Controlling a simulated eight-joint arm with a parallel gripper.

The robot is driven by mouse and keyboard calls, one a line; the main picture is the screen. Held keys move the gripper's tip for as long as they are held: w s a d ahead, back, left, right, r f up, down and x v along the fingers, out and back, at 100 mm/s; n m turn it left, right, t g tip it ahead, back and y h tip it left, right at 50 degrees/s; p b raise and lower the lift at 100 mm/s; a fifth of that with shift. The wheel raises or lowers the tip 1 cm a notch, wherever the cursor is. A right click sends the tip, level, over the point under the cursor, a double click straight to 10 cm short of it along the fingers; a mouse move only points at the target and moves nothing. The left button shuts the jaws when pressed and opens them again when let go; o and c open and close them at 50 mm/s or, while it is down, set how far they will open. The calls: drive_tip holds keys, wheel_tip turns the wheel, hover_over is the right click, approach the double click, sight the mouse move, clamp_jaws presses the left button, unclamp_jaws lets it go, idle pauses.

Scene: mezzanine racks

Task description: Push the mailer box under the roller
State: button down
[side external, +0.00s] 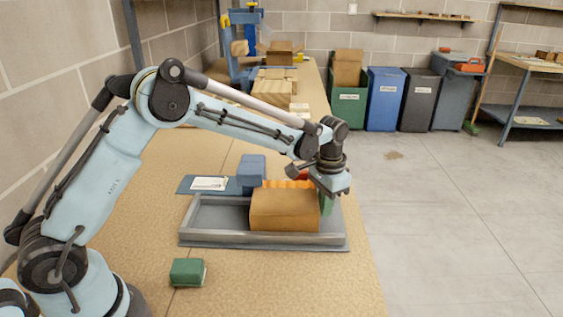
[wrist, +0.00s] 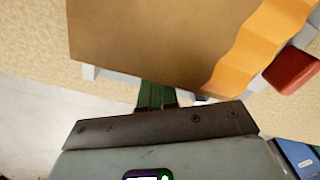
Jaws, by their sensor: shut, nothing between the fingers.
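The brown mailer box (side external: 284,210) sits in a shallow grey tray (side external: 215,239), toward the tray's right end. It fills much of the wrist view (wrist: 150,40). My gripper (side external: 326,204) points down at the box's right end, its green fingers shut and empty. In the wrist view the fingers (wrist: 155,95) are close to the box's edge; I cannot tell whether they touch. An orange wavy strip (wrist: 258,45) runs along the box's far side, with a red block (wrist: 292,72) beyond it. I cannot make out a roller clearly.
A blue block (side external: 251,170) and a blue board with a white label (side external: 208,184) lie behind the tray. A small green box (side external: 187,272) stands in front. Brown boxes (side external: 272,90) stack farther back. The table's right edge is close to the tray.

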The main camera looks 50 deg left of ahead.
sight(305, 194)
drive_tip(key=shift+s+a, duration=0.1)
drive_tip(key=shift+s+a, duration=0.3)
drive_tip(key=shift+s, duration=0.05)
drive_tip(key=shift+a, duration=0.1)
idle(0.5)
drive_tip(key=shift+s+a, duration=0.35)
drive_tip(key=shift+s, duration=0.05)
drive_tip(key=shift+s+a, duration=0.1)
idle(0.4)
drive_tip(key=shift+s+a, duration=0.3)
drive_tip(key=shift+s, duration=0.05)
idle(0.4)
drive_tip(key=shift+s+a, duration=0.4)
drive_tip(key=shift+a, duration=0.05)
